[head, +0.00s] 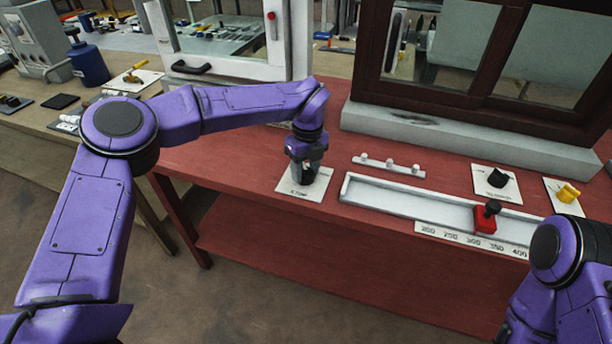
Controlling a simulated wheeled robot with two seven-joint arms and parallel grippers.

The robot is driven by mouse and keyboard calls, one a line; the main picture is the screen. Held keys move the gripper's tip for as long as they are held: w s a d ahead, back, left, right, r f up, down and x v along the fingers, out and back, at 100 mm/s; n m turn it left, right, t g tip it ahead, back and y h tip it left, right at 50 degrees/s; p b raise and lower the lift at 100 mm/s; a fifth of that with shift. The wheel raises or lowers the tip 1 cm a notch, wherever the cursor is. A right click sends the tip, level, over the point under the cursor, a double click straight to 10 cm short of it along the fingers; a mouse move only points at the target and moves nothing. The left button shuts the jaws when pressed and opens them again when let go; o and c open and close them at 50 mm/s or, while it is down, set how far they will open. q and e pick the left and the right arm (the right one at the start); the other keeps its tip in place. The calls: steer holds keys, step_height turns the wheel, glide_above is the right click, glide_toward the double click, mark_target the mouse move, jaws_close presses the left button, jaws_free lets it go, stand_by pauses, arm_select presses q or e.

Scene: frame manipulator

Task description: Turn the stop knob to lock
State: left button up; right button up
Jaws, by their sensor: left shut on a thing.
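My left gripper (305,176) points down over a small white plate (318,190) near the left end of the red table. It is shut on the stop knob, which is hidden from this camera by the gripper. The lettering on the plate's front edge is too small to read surely, and the knob's angle cannot be seen. My right arm comes in at the lower right, and its gripper is out of view.
To the right are a white rail with pegs (388,166), a long tray (400,200) with a red slider (486,218) and number scale, a black knob (498,178) and a yellow knob (568,193). A dark red window frame (470,100) stands behind.

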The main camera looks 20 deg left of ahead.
mark_target(306, 167)
arm_select(q)
steer(key=shift+a+f+n+b, duration=0.1)
steer(key=shift+f+n+b, duration=0.05)
steer(key=shift+n+b, duration=0.75)
steer(key=o, duration=0.9)
steer(key=shift+c, duration=0.2)
steer(key=shift+o, duration=1)
steer(key=shift+a, duration=0.1)
step_height(306, 167, up, 10)
steer(key=shift+w+r+b, duration=0.25)
steer(key=shift+b, duration=0.05)
